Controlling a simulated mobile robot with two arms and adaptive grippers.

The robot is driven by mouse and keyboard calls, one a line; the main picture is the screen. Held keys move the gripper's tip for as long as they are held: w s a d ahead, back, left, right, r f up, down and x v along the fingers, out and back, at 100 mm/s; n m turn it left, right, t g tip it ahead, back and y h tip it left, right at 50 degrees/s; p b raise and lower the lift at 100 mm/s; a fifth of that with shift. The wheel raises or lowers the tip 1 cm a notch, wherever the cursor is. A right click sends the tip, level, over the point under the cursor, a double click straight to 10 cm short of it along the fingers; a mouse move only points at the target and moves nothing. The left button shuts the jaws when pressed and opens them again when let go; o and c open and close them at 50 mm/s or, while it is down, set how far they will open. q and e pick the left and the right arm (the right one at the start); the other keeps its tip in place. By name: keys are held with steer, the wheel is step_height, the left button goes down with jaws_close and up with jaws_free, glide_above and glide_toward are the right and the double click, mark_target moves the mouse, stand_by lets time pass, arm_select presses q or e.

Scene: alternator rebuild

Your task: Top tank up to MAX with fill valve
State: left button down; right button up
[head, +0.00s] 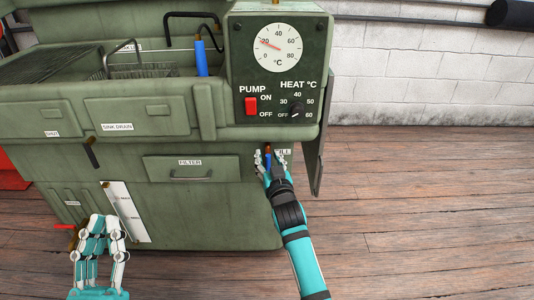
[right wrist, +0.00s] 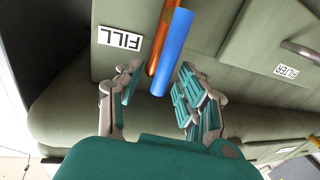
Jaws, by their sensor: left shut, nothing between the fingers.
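The green parts washer carries a FILL label (head: 284,152), which also shows in the right wrist view (right wrist: 120,40). Beside it is the fill valve, with a blue handle (right wrist: 172,50) and a copper-coloured pipe (right wrist: 157,62). My right gripper (head: 268,156) is at the valve. In the right wrist view its fingers (right wrist: 160,82) are spread, with the blue handle's end between them and a gap on both sides. The white level gauge (head: 127,212) with marks stands on the tank front; its liquid level is too small to read. My left gripper (head: 103,220) is shut and empty in front of the tank, left of the gauge.
A red-handled valve (head: 64,226) is just left of my left gripper. The FILTER drawer (head: 192,169) lies between the gauge and fill valve. Above is the control box with a dial (head: 278,47) and red PUMP switch (head: 251,106). The wooden floor (head: 430,210) at right is clear.

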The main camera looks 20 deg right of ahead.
steer(key=shift+w+r, duration=0.1)
steer(key=shift+w, duration=0.15)
jaws_close()
steer(key=shift+f, duration=0.2)
stand_by(0.5)
